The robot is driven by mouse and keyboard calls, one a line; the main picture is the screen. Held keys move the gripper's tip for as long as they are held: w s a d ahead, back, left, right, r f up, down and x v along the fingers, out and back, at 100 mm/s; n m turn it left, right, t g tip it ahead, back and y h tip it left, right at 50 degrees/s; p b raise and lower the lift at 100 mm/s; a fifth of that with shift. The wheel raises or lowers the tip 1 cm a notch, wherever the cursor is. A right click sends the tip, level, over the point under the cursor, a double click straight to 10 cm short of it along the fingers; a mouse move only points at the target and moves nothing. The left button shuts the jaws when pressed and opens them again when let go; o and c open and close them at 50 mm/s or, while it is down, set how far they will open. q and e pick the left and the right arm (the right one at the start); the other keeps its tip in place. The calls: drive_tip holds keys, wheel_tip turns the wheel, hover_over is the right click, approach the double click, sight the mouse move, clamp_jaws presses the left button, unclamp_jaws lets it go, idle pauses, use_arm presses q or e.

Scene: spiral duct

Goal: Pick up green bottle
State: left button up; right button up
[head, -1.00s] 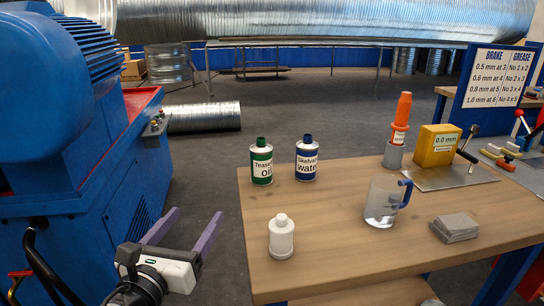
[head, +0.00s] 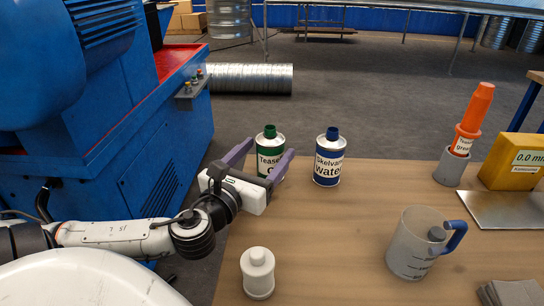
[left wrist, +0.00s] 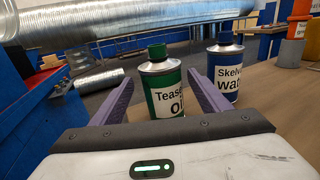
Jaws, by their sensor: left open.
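The green bottle (head: 270,150) is a can with a green cap and a white label reading "Tease... oil". It stands upright at the left back of the wooden table. My left gripper (head: 263,158) is open with its purple fingers to either side of the bottle. In the left wrist view the green bottle (left wrist: 162,88) shows between the spread fingers (left wrist: 162,100), its lower part hidden by the gripper body. I cannot tell whether a finger touches it. The right gripper is not in view.
A blue can (head: 329,158) labelled "Skelvan... Water" stands just right of the left gripper's right finger. A white bottle (head: 257,272) is at the front, a clear jug (head: 412,245) to the right. An orange tube (head: 473,115) stands in a grey holder. The table middle (head: 340,220) is clear.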

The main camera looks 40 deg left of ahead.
use_arm(q)
drive_tip(key=x, duration=0.5)
drive_tip(key=shift+d+f, duration=0.1)
drive_tip(key=shift+f, duration=0.2)
drive_tip(key=shift+w, duration=0.4)
drive_tip(key=c, duration=1.5)
drive_tip(key=shift+o, duration=0.2)
wheel_tip(320, 180, up, 10)
drive_tip(key=p, duration=0.2)
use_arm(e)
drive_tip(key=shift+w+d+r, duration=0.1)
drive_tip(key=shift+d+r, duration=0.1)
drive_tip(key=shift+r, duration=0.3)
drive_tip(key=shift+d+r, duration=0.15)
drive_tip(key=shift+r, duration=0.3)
